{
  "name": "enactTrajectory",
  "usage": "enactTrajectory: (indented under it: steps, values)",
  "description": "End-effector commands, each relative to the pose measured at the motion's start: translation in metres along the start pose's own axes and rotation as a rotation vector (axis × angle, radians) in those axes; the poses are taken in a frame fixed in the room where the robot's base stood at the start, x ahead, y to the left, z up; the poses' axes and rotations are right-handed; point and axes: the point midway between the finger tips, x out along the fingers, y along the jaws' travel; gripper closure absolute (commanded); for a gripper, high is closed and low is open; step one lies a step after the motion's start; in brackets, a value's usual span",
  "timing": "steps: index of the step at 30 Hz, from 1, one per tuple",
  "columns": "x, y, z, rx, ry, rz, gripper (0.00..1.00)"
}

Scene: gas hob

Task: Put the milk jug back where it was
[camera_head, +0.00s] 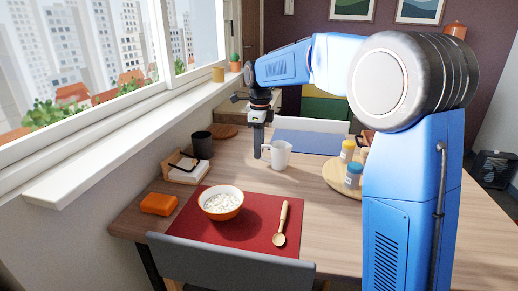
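The white milk jug (279,155) is upright at the middle of the wooden table, its handle on the left side. My gripper (259,150) points down right beside the handle, with a dark finger just left of it. The fingers overlap from this side, so I cannot tell whether they are open or closed on the handle. The jug's base looks at or very near the table top. A bowl of white cereal (221,203) stands on the red placemat (262,238).
A wooden spoon (281,225) lies on the placemat. A round board (340,181) with yellow-lidded and blue-lidded jars is right of the jug. A black cup (202,145), a napkin holder (186,168) and an orange box (158,204) stand left. A blue mat (308,141) lies behind.

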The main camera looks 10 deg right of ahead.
Motion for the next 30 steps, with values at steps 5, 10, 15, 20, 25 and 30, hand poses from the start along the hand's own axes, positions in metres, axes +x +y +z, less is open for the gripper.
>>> enactTrajectory:
  steps: [5, 10, 15, 20, 25, 30]
  values:
    - [-0.021, -0.001, 0.000, 0.000, -0.002, -0.003, 0.72]
    - [-0.054, -0.001, 0.000, 0.000, -0.002, -0.003, 0.72]
    - [-0.086, -0.001, 0.001, 0.000, -0.002, -0.002, 0.72]
    - [-0.107, 0.000, 0.000, 0.000, -0.001, -0.001, 0.72]
    - [-0.118, 0.000, 0.000, 0.000, 0.000, 0.000, 0.72]
    - [-0.120, 0.000, 0.000, 0.000, 0.000, 0.000, 0.72]
